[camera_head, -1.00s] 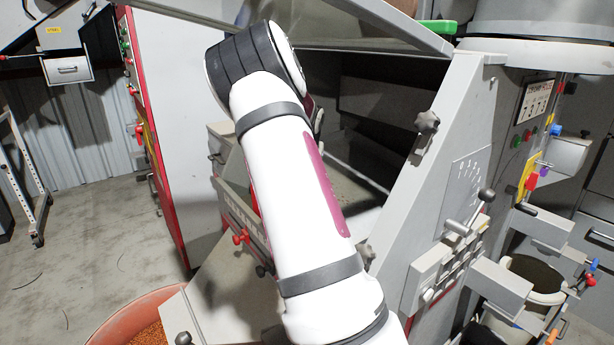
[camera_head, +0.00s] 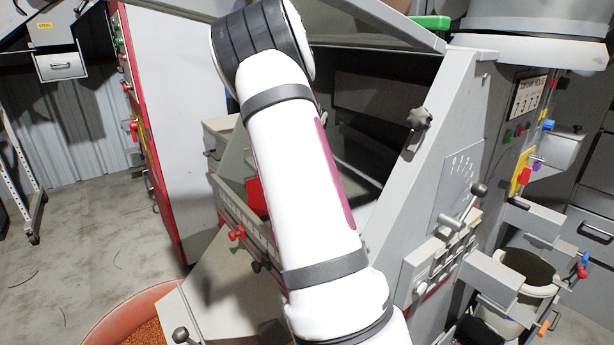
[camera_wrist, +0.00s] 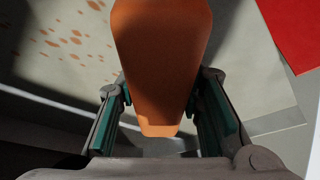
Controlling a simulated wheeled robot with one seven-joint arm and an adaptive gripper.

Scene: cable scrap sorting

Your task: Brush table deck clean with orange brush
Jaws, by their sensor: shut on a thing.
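In the wrist view my gripper (camera_wrist: 160,105) is shut on the orange brush (camera_wrist: 160,55), with a finger on each side of its tapered body. The brush's bristles are not visible. Below it is a pale deck surface (camera_wrist: 35,75) with scattered brown-orange specks (camera_wrist: 75,36) at the upper left. I cannot tell whether the brush touches the deck. In the head view my arm hides the gripper, the brush and much of the grey table machine (camera_head: 395,240).
A red object (camera_head: 257,197) shows beside my arm; a red panel (camera_wrist: 294,30) is at the wrist view's upper right. A grey side wall with knobs and a lever (camera_head: 478,190) stands right of the arm. A tub of orange granules (camera_head: 148,333) sits at lower left.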

